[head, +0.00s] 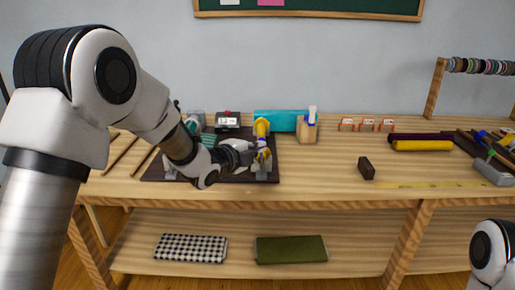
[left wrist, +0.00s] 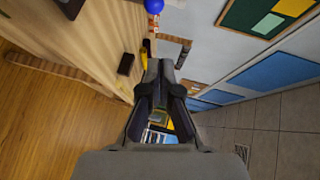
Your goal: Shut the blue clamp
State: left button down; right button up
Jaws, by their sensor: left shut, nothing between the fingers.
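My left gripper (head: 250,155) is shut and empty, over the right part of a dark board (head: 230,178) on the bench. A round blue knob (left wrist: 153,6) shows at the top edge of the left wrist view, beyond my shut fingertips (left wrist: 161,66); it looks like the blue clamp's handle end. The rest of that clamp is out of that view, and in the head view my gripper and arm cover much of the board. A yellow-handled piece (head: 261,128) stands just behind my gripper. I cannot tell how far the blue clamp is open or whether I touch it.
A teal box (head: 275,120) and a wooden holder (head: 306,131) stand behind the board. A dark block (head: 366,168) lies to the right on bare bench. Yellow and dark rolls (head: 422,145) lie farther right. Folded cloths (head: 291,249) are on the lower shelf.

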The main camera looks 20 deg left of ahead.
pick_arm(q)
jog(key=a+f+v, duration=0.1)
jog(key=v, duration=0.6)
jog(key=shift+f+b, duration=0.2)
jog(key=shift+b, duration=0.1)
pick_arm(e)
jog(key=shift+w+a+f, duration=0.15)
jog(key=shift+w+f, duration=0.35)
pick_arm(q)
jog(key=shift+s, duration=0.1)
